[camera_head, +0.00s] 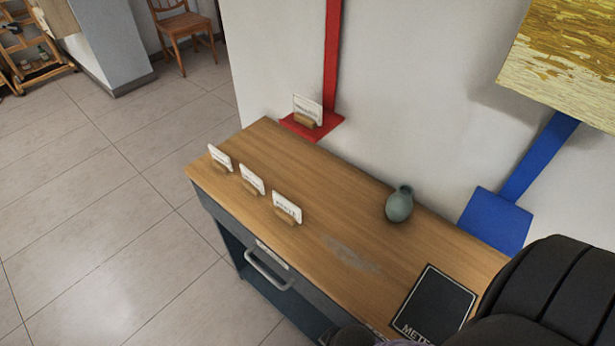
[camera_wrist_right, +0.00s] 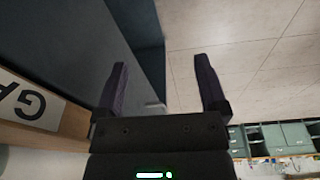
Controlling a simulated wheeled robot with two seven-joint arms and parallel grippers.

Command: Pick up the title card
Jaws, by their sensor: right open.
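Three white title cards in small wooden holders stand in a row on the wooden tabletop in the head view: a left one (camera_head: 220,157), a middle one (camera_head: 252,179) and a right one (camera_head: 287,208). A fourth white card (camera_head: 307,110) stands in a holder on a red shelf behind the table. Their print is too small to read. My right gripper (camera_wrist_right: 164,78) is open, with nothing between its fingers. A white panel (camera_wrist_right: 30,103) with large dark letters shows upside down left of it in the wrist view; I cannot tell which thing it is. My left gripper is not in view.
The table (camera_head: 330,220) also bears a grey-green vase (camera_head: 399,205) and a black lettered panel (camera_head: 434,303). A drawer handle (camera_head: 268,272) juts from its front. A blue shelf (camera_head: 495,222) is at right. The tiled floor (camera_head: 100,220) at left is clear.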

